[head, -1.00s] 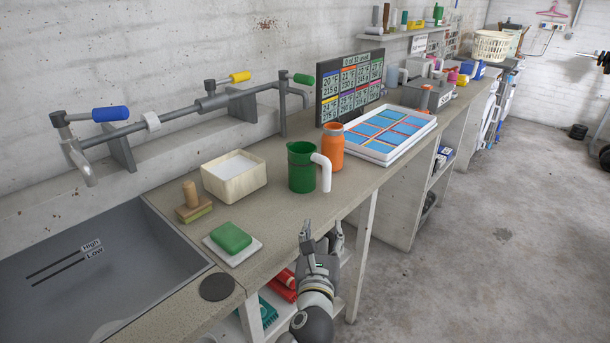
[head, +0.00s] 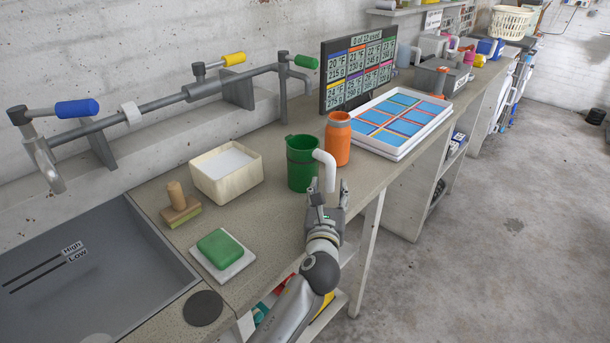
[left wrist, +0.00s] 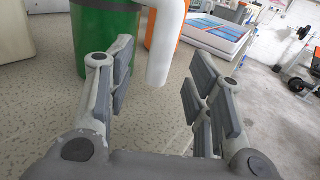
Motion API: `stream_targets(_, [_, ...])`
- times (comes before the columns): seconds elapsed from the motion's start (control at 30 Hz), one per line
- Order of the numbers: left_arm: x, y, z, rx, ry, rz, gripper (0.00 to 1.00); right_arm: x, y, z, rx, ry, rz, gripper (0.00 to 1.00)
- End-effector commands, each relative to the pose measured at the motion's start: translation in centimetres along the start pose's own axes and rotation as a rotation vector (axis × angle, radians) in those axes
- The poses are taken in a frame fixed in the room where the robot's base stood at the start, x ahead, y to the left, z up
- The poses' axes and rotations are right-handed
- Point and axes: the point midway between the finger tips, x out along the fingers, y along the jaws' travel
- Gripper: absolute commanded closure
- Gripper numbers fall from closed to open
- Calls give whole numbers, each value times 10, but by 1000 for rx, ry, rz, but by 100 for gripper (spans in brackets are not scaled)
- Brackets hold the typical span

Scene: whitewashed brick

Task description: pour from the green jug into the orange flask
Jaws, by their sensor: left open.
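The green jug (head: 301,166) stands upright on the counter, its white handle (head: 328,172) turned to the right, toward me. The orange flask (head: 338,140) stands upright just behind and right of the jug. My left gripper (head: 327,192) is open and empty, just in front of the handle. In the left wrist view the white handle (left wrist: 165,45) hangs beyond and between the open fingers (left wrist: 155,95), with the green jug (left wrist: 106,38) at upper left. The orange flask (left wrist: 152,27) is partly hidden behind the handle. My right gripper is not in view.
A white tray with blue panels (head: 396,151) lies right of the flask. A cream box (head: 228,182), a wooden-handled brush (head: 178,205) and a green soap on a white dish (head: 236,265) sit left. The sink (head: 90,270) is at lower left.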

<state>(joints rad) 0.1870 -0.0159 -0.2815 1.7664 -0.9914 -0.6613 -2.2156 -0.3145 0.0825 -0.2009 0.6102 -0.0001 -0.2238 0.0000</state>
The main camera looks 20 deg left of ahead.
Motion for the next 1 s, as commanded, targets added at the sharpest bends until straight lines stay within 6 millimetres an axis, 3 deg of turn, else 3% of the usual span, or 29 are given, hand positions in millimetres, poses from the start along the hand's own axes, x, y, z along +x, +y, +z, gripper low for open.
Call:
stream_targets(0.4, [47,-1,-6,0,-2,0,52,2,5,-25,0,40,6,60])
stream_targets(0.7, [50,-1,-6,0,-1,-1,52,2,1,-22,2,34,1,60])
stream_targets(1.0, [50,-1,-6,0,-1,-1,90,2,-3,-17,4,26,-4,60])
